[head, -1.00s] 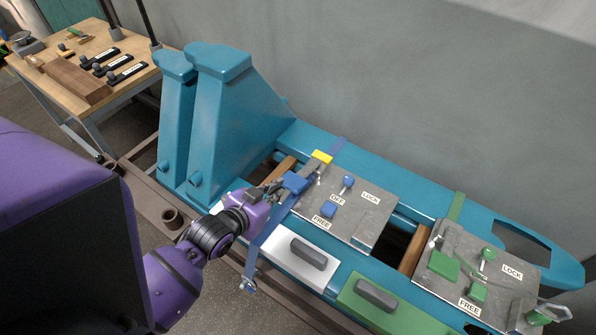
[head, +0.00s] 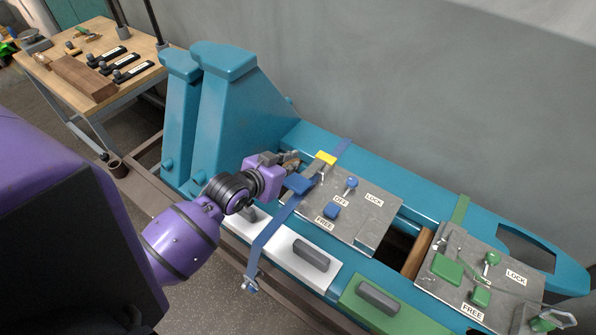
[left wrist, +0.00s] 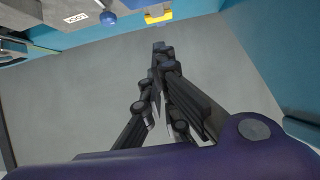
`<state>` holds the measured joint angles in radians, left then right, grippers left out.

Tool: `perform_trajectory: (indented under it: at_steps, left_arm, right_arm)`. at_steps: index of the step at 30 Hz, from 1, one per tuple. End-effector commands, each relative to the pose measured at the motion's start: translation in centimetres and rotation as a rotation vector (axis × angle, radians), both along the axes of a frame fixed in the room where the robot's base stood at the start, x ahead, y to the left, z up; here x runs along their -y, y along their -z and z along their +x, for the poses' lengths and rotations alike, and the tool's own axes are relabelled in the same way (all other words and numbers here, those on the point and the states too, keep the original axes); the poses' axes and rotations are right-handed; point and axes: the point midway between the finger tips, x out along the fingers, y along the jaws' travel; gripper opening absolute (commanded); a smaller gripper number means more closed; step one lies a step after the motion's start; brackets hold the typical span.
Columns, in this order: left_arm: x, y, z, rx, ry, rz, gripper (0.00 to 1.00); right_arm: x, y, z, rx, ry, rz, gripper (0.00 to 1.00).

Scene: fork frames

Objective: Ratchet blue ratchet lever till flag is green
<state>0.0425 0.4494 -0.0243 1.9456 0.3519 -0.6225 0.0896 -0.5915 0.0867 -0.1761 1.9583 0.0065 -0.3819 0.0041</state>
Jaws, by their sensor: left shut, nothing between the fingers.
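The blue ratchet lever (head: 299,184) has a blue pad on a grey arm. It sits at the left edge of the left grey plate, over a blue strap (head: 268,236). A yellow tab (head: 326,158), possibly the flag, is at the arm's far end; it also shows in the left wrist view (left wrist: 158,17). No green flag shows on this unit. My left gripper (head: 292,159) is shut and empty, behind and left of the blue pad, near the grey arm. In the left wrist view its fingertips (left wrist: 160,48) are together. My right gripper is out of view.
The left plate (head: 375,228) carries blue knobs (head: 350,184) and LOCK, OFF and FREE labels. A similar green-marked unit (head: 447,265) is to the right. A tall blue bracket (head: 225,130) stands close left of my gripper. A grey wall is behind.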

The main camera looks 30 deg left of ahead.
Motion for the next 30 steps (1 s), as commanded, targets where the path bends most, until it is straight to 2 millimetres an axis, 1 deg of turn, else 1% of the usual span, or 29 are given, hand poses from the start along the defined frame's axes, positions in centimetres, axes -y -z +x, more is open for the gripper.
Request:
perform_trajectory:
  at_steps: [1,3,6,8,9,10,15,19,30]
  left_arm:
    - [0.2,0.5,1.1,0.001,0.0,-0.001,0.0]
    - [0.4,1.3,2.5,0.001,0.0,-0.001,0.0]
    - [0.6,2.4,4.2,0.001,0.0,-0.001,0.0]
    - [0.7,3.1,4.9,-0.003,0.0,0.0,0.0]
    - [0.6,4.0,4.3,-0.005,0.0,0.0,0.0]
    - [0.6,4.4,4.2,-0.005,-0.001,-0.001,0.0]
    - [0.5,6.0,3.7,0.0,0.0,0.0,0.0]
    - [0.5,6.4,3.6,0.001,0.0,0.0,0.0]
    - [0.5,6.6,3.5,0.003,0.0,0.0,0.0]
  right_arm:
    - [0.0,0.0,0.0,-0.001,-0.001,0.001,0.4]
    - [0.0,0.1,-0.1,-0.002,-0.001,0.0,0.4]
    - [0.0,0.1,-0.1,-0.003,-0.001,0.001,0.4]
    - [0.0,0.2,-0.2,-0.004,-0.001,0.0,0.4]
    - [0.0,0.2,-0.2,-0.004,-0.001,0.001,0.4]
    - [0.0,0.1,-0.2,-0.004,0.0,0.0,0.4]
    - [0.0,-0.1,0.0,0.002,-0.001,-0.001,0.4]
    - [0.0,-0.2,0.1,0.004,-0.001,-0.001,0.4]
    - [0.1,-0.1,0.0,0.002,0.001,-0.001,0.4]
